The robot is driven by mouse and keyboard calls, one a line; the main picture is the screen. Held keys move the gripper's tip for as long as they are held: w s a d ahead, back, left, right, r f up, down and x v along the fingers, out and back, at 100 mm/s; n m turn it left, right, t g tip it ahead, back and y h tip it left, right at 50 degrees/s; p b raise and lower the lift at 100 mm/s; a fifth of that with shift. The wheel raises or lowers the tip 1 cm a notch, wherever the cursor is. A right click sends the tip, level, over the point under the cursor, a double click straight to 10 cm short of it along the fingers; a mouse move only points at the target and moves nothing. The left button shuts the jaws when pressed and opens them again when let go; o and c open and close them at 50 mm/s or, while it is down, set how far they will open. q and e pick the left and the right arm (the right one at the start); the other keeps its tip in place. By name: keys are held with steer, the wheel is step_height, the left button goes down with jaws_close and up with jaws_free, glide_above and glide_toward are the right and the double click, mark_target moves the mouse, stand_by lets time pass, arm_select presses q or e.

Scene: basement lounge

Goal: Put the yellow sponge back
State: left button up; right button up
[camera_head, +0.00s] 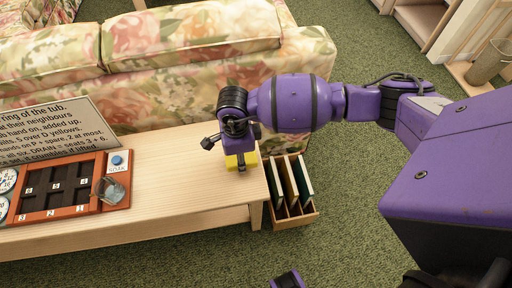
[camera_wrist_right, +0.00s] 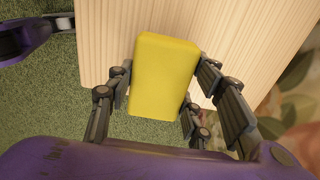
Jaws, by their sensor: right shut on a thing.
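A yellow sponge (camera_head: 249,158) is in my right gripper (camera_head: 240,160), above or at the right end of the wooden table (camera_head: 180,160). In the right wrist view, the sponge (camera_wrist_right: 165,75) is a rounded yellow block between the finger pairs of the right gripper (camera_wrist_right: 160,95). The fingers are shut on its two long sides. The pale table top (camera_wrist_right: 110,30) shows behind it, with green carpet past the edge. I cannot tell whether the sponge touches the table. My left gripper's fingers do not show.
A brown game board (camera_head: 75,212) with dials, dark slots and a blue button (camera_head: 117,160) lies on the table's left part. A text sign (camera_head: 50,130) stands behind it. A slotted wooden rack (camera_head: 296,220) holding thin panels stands beside the table's right end. A floral sofa (camera_head: 180,95) is behind.

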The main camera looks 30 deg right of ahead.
steer(key=shift+f, duration=1.4)
steer(key=shift+f, duration=0.1)
steer(key=o, duration=1)
steer(key=shift+r, duration=0.2)
step_height(320, 180, up, 12)
steer(key=shift+f+p, duration=0.1)
steer(key=shift+p, duration=0.3)
